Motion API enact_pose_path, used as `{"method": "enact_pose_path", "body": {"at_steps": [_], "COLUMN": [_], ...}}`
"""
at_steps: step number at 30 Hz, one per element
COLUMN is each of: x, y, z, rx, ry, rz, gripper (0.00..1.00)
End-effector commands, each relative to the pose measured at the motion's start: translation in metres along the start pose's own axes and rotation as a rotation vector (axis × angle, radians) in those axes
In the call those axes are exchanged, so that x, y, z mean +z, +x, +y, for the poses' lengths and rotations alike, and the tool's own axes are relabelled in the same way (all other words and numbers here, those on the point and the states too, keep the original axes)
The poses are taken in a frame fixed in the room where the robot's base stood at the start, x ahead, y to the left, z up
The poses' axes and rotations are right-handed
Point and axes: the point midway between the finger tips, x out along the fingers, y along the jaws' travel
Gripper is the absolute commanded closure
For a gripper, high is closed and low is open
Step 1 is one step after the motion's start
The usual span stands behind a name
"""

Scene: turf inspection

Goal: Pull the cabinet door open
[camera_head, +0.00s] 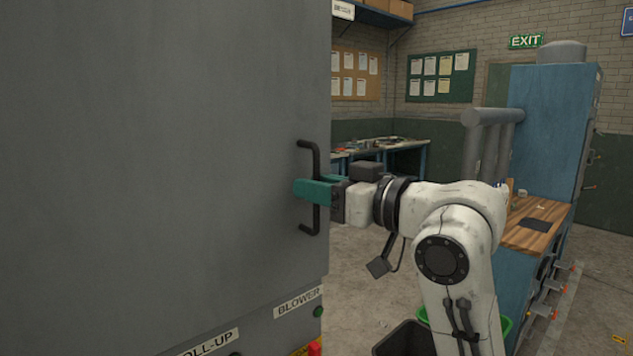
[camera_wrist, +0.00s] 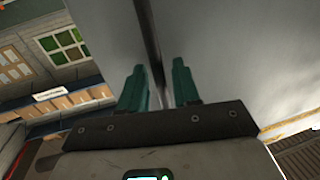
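The grey cabinet door (camera_head: 170,150) fills the left of the head view, with a dark vertical bar handle (camera_head: 307,146) near its right edge. No gap along the door's edge can be made out. My gripper (camera_head: 312,190) is at the middle of the handle, its teal fingers level. In the wrist view, the handle (camera_wrist: 147,30) runs between the two fingers of my gripper (camera_wrist: 158,66), with space showing beside the bar. The fingers are apart, one on each side of the handle. Pale door surface (camera_wrist: 220,50) lies beyond them.
A panel with a "BLOWER" label (camera_head: 298,303) and a red button (camera_head: 315,348) sits below the door. A blue machine with a wooden top (camera_head: 535,222) stands to the right. A dark bin (camera_head: 403,340) is on the floor. Open floor (camera_head: 350,270) lies right of the cabinet.

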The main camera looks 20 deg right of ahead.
Motion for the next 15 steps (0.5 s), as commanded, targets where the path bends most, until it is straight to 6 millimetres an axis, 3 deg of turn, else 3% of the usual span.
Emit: {"method": "enact_pose_path", "body": {"at_steps": [11,15], "x": [0.0001,0.0001], "y": [0.0048,0.0047], "z": [-0.0001,-0.0001], "rx": [0.000,0.000], "ry": [-0.001,-0.001], "rz": [0.001,0.000], "gripper": [0.69,0.83]}}
